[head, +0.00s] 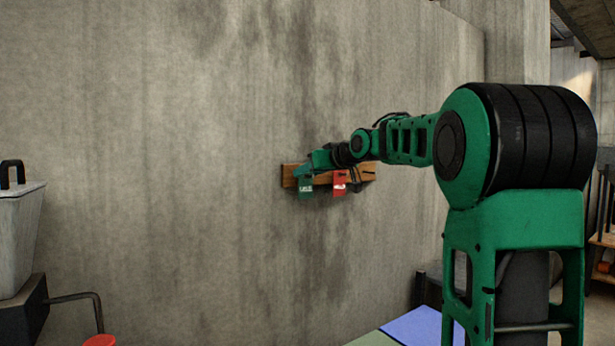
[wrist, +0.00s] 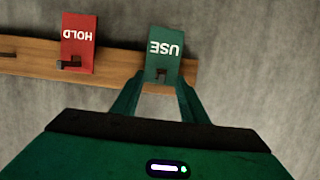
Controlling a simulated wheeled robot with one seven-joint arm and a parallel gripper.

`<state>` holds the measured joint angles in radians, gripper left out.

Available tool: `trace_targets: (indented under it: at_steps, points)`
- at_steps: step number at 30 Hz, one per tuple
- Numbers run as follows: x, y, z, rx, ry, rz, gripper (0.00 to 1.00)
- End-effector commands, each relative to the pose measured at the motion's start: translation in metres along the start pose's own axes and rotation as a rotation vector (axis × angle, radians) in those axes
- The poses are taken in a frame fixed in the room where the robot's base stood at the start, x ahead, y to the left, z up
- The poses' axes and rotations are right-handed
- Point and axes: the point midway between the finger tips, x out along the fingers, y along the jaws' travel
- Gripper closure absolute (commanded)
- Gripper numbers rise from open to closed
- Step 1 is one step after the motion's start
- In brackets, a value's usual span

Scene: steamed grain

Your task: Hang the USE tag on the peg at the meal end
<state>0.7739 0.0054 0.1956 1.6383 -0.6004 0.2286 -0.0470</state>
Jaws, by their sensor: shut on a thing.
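The green USE tag (wrist: 163,48) is between my gripper's fingertips (wrist: 162,80) in the wrist view, its lettering upside down there. A dark peg end shows at the tag's gripped end, in front of the wooden peg board (wrist: 25,57). The tag looks to be around that peg, but the fingers crowd the spot. In the head view the USE tag (head: 306,187) hangs below my gripper (head: 304,171) at the left end of the board (head: 287,176). My gripper is shut on the tag.
A red HOLD tag (wrist: 78,38) hangs on the neighbouring peg; it also shows in the head view (head: 340,183). A bare peg (head: 369,173) shows near the board's right end. A lidded container (head: 15,235) stands far left. The concrete wall (head: 180,150) is otherwise clear.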

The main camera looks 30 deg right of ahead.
Motion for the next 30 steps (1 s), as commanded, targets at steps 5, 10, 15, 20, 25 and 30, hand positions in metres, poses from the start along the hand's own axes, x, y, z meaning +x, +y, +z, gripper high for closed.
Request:
trace_targets:
  at_steps: [5,10,15,20,25,30]
  points:
    - [0.0,0.0,0.0,0.0,0.0,0.0,0.81]
    - [0.0,0.0,0.0,0.0,0.0,0.0,0.51]
    - [0.0,0.0,0.0,0.0,0.0,0.001,0.38]
    - [-0.001,0.001,0.0,0.0,0.0,0.001,0.38]
    - [-0.012,0.001,0.0,-0.001,0.0,0.002,0.38]
    - [-0.041,0.001,-0.001,-0.001,0.002,0.005,0.38]
